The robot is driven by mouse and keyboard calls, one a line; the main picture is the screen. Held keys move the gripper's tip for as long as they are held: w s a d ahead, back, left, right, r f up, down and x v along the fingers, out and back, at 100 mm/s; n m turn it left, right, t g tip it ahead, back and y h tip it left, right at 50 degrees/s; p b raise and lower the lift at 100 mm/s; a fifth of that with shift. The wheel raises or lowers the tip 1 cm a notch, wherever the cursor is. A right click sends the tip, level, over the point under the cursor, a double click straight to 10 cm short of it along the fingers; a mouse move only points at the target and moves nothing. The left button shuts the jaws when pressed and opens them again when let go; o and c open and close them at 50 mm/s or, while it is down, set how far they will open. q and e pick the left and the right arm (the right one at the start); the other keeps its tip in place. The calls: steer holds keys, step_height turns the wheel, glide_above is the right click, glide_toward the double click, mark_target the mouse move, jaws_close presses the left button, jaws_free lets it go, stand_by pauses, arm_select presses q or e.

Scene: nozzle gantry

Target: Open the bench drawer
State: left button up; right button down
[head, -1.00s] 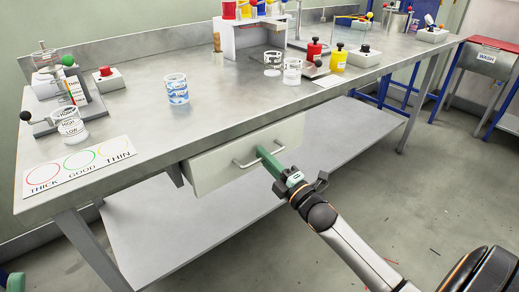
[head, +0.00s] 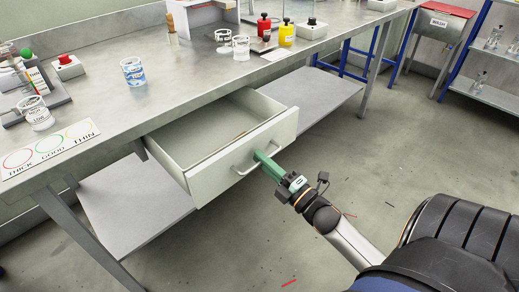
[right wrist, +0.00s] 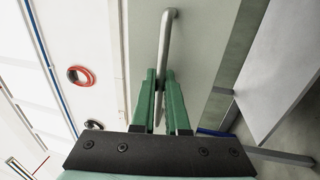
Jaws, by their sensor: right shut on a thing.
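The bench drawer (head: 215,177) is pulled well out from under the metal bench in the head view, and its inside shows from above. It looks mostly empty, with a small brownish mark or thing near its right side. The drawer's bar handle (head: 240,170) is on its pale front panel. My right gripper (head: 264,160) is shut on this handle, its green fingers reaching the bar from the front right. In the right wrist view the fingers (right wrist: 160,82) close around the handle (right wrist: 168,28), against the pale panel. My left gripper is not in view.
On the bench (head: 190,85) stand a blue-marked beaker (head: 133,72), clear beakers, red and yellow bottles (head: 286,34) and button boxes. A lower shelf (head: 125,205) lies beneath. Open floor (head: 400,150) lies right of the drawer.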

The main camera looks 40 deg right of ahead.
steer(key=shift+s, duration=0.15)
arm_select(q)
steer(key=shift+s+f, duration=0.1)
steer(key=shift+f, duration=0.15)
arm_select(e)
steer(key=c, duration=0.9)
jaws_free()
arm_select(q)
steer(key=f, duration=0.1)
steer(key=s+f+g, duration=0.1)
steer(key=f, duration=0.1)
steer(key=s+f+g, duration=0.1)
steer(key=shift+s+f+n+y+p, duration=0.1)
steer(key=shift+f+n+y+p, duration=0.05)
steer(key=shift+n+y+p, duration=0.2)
arm_select(e)
steer(key=v, duration=1.2)
steer(key=shift+s+d, duration=0.1)
steer(key=shift+s, duration=0.15)
